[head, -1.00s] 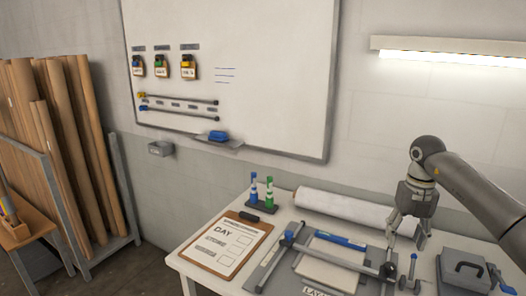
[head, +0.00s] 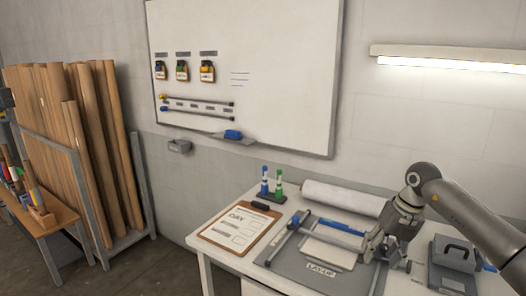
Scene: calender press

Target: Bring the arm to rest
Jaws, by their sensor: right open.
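My right arm comes in from the right edge of the head view. Its gripper (head: 377,247) hangs low over the right side of the grey lay-up board (head: 290,264) on the white table. The gripper is open, and I see nothing held in it. Its fingers partly hide the board's right side and the small tools there. I cannot tell whether the fingertips touch anything. My left gripper is not in view.
A clipboard (head: 238,228), a marker stand (head: 272,197) and a white roll (head: 342,197) lie on the table. A whiteboard (head: 285,75) hangs behind. A rack of brown rolls (head: 88,150) stands left.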

